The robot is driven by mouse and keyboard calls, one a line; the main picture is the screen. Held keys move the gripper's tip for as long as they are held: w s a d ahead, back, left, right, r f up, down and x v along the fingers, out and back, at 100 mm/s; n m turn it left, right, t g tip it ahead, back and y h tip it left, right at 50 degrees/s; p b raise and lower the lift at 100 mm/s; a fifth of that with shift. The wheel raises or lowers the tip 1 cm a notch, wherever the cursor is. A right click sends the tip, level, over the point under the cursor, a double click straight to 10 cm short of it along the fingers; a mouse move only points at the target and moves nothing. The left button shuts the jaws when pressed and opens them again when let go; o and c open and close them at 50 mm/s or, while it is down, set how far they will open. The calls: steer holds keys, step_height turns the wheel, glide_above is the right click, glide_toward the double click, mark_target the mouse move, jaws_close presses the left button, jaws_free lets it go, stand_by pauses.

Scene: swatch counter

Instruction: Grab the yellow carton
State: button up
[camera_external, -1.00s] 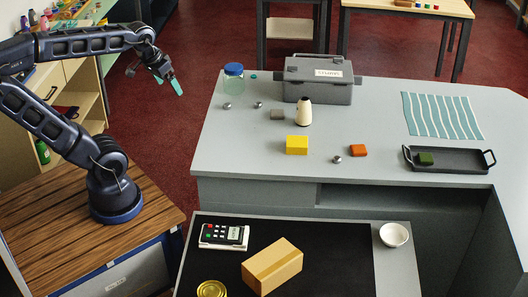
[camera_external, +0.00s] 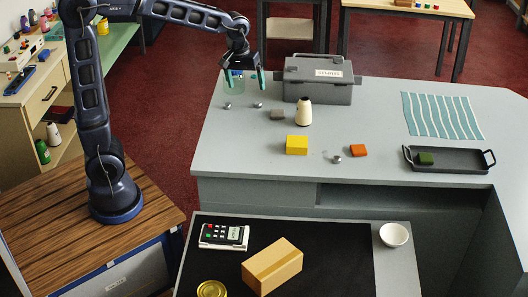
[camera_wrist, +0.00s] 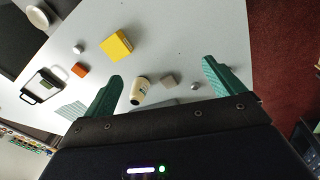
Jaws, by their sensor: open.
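The yellow carton (camera_external: 297,145) is a small box on the front part of the grey counter. In the wrist view the yellow carton (camera_wrist: 117,45) lies beyond my fingertips, toward the top of the picture.
On the grey counter (camera_external: 240,165) stand a grey toolbox (camera_external: 318,92), the white cone, a grey block (camera_external: 277,115), an orange block (camera_external: 358,150), several metal balls and a black tray (camera_external: 450,167). The counter around the carton is mostly clear.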

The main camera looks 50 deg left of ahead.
steer(key=w+d+f+n, duration=0.2)
steer(key=w+d+f, duration=0.3)
steer(key=w+d, duration=0.2)
steer(key=n+g+y, duration=0.1)
glide_above(297, 141)
step_height(297, 141, down, 7)
steer(key=f, duration=0.5)
steer(key=shift+s+d, duration=0.2)
steer(key=shift+d, duration=0.2)
steer(key=shift+w+a+f, duration=0.1)
steer(key=shift+a+f, duration=0.1)
steer(key=shift+f, duration=1.2)
steer(key=shift+w+a+f, duration=0.1)
steer(key=shift+a+f, duration=0.05)
steer(key=shift+f, duration=1.2)
steer(key=c, duration=1.1)
